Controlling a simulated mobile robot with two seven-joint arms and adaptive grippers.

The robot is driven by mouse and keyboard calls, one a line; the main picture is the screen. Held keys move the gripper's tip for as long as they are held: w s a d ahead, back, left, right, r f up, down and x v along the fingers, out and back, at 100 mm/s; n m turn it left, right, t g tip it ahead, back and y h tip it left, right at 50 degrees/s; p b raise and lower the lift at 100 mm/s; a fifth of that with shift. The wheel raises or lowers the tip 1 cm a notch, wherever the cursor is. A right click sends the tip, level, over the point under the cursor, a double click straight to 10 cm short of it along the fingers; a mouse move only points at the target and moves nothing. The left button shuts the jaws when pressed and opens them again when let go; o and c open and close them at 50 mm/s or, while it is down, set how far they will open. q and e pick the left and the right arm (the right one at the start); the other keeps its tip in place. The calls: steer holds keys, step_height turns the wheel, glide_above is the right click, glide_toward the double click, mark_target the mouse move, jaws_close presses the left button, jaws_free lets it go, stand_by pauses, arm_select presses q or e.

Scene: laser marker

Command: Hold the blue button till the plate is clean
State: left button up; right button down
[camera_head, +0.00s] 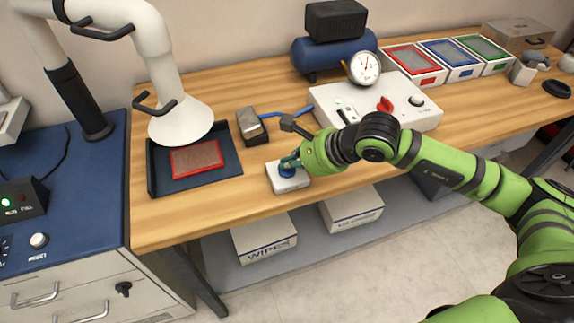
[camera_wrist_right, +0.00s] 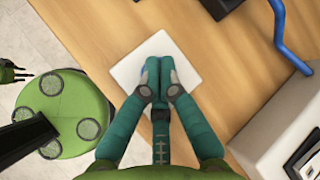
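The blue button (camera_head: 287,174) sits on a small white box (camera_head: 291,185) near the table's front edge. My right gripper (camera_head: 289,163) is over the button, with its fingertips at its top; I cannot tell how far it is pressed. In the right wrist view the fingers (camera_wrist_right: 159,66) are shut together, and only a sliver of blue button (camera_wrist_right: 143,71) shows beside them. The reddish plate (camera_head: 196,159) lies in a dark tray (camera_head: 228,166) under a white funnel-shaped hood. A small gripper, apparently my left (camera_wrist_right: 12,72), shows at the wrist view's left edge.
The white hood (camera_head: 181,120) hangs over the tray. A metal block (camera_head: 251,127) and a blue-handled tool (camera_head: 287,117) lie behind the button. A white control box (camera_head: 415,110) with a red knob stands to the right. Boxes sit on the shelf below.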

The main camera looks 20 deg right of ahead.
mark_target(290, 171)
steer(key=shift+r+p, duration=0.3)
steer(key=shift+r, duration=0.6)
steer(key=shift+r+p, duration=1.2)
steer(key=shift+r, duration=1.4)
steer(key=shift+f, duration=0.1)
